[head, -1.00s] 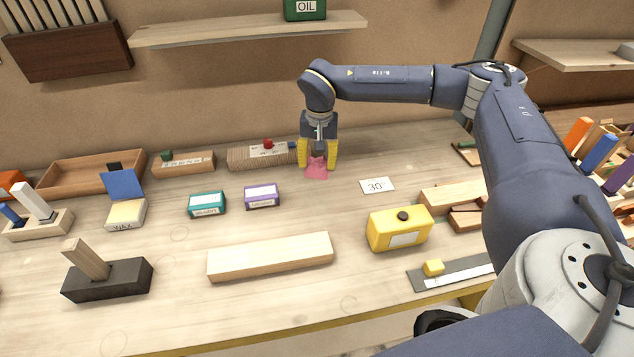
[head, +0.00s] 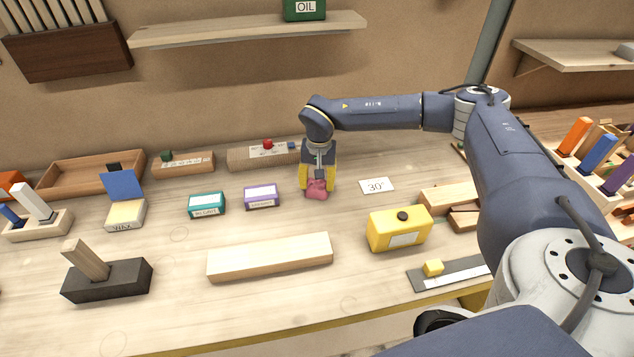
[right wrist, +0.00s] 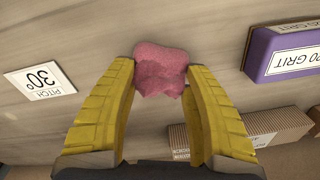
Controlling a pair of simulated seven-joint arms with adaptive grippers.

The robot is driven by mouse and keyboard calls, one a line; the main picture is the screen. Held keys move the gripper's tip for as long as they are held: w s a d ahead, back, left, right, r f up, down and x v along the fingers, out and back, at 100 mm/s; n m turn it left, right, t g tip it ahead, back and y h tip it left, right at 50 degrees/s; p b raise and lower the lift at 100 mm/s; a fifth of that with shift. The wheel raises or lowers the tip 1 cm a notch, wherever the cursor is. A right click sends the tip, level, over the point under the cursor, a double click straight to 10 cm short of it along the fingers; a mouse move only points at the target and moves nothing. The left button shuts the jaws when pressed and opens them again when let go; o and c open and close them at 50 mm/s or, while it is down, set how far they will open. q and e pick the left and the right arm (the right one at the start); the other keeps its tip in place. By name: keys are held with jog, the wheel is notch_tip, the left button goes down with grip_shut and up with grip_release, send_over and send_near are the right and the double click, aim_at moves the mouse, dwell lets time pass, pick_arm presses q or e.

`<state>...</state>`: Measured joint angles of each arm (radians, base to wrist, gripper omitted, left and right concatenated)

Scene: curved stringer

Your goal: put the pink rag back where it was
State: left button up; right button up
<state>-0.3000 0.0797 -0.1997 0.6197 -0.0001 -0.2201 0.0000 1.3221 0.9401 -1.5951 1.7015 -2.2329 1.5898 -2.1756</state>
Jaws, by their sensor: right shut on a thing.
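The pink rag (head: 317,189) is a crumpled bundle held between the yellow fingers of my right gripper (head: 317,186). In the right wrist view the rag (right wrist: 160,68) is pinched between the tips of the gripper (right wrist: 160,85). The gripper points down between the purple grit block (head: 261,196) and the white "PITCH 30°" card (head: 377,186). Whether the rag touches the bench is hard to tell. My left gripper is not in view.
A long pale wood bar (head: 270,257) lies at the front middle. A yellow container (head: 399,229) stands to the right of it. A teal block (head: 206,204) is left of the purple one.

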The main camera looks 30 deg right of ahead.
aim_at(318, 182)
jog(key=shift+f, duration=0.1)
jog(key=o, duration=1.1)
jog(key=r, duration=1.2)
jog(key=shift+s+r, duration=0.15)
jog(key=shift+s, duration=0.05)
